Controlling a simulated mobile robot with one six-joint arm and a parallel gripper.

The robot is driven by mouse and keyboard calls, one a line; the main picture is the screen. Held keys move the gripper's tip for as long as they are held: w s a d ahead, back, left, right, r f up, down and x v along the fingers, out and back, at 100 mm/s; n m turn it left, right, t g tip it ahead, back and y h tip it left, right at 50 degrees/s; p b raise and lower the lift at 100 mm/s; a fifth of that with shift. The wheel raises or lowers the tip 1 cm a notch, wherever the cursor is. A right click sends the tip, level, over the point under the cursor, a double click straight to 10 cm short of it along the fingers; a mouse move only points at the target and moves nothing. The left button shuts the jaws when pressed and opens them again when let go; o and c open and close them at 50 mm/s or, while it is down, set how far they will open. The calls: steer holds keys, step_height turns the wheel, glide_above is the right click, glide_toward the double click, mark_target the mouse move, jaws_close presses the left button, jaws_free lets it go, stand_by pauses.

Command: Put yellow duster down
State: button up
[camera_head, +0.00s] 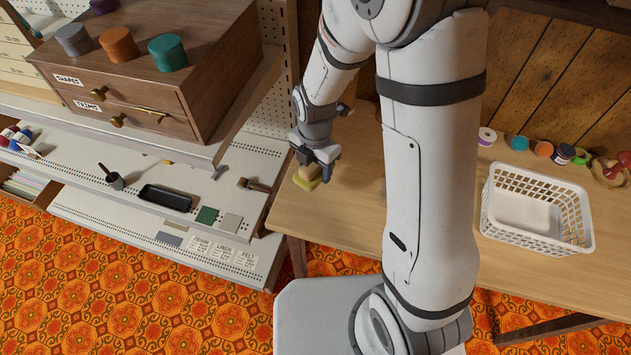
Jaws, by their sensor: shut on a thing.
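My gripper (316,163) is over the left end of the wooden table, left of my arm's upright link. It is shut on a small yellowish block-like thing, the yellow duster (308,178), which has a tan upper part and a yellow-green lower edge. The duster is just above or on the table top (345,205); I cannot tell whether it touches. The fingers hide part of it.
A white basket (537,212) stands on the table at right, with several spools (543,149) behind it. At left, a grey shelf (150,185) holds a black tray (165,198) and small items below a wooden drawer cabinet (150,60). Bare table surrounds the gripper.

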mark_target(315, 180)
steer(key=shift+f, duration=2.95)
